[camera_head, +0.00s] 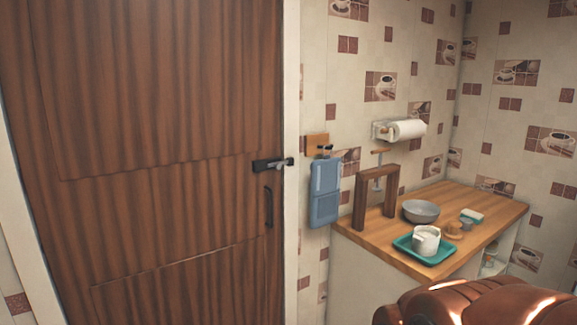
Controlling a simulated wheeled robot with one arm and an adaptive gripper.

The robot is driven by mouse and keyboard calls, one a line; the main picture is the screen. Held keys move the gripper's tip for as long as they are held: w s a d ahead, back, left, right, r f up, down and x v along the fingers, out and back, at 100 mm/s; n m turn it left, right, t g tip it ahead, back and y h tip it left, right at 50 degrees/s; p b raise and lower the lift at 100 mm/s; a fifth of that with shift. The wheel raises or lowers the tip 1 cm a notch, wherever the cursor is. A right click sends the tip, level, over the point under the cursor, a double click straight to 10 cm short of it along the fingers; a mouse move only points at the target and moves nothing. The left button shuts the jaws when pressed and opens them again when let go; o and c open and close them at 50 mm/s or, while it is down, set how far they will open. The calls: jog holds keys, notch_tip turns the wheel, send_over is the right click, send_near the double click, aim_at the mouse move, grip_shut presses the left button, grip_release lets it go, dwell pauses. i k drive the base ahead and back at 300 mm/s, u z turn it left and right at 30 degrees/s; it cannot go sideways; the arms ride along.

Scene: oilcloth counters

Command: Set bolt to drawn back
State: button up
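A small dark bolt (272,164) is mounted near the right edge of the brown wooden door (150,130), above a dark vertical door handle (268,208). Its light knob or rod end shows toward the right, near the white door frame (291,110). At this size I cannot tell how far the bolt's rod reaches into the frame. The door looks shut. My gripper is not in view; a reddish-brown rounded shape at the lower right hides part of the counter front and floor.
A wooden counter (478,240) stands right of the door. On it are a grey bowl (421,210), a teal tray (440,256) with a white pot, and a dark wooden frame (361,200). A blue item (325,192) and a paper towel roll (408,129) hang on the wall.

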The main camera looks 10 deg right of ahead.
aim_at(278, 165)
jog(key=z, duration=0.6)
jog(key=i, duration=0.6)
jog(key=u, duration=2)
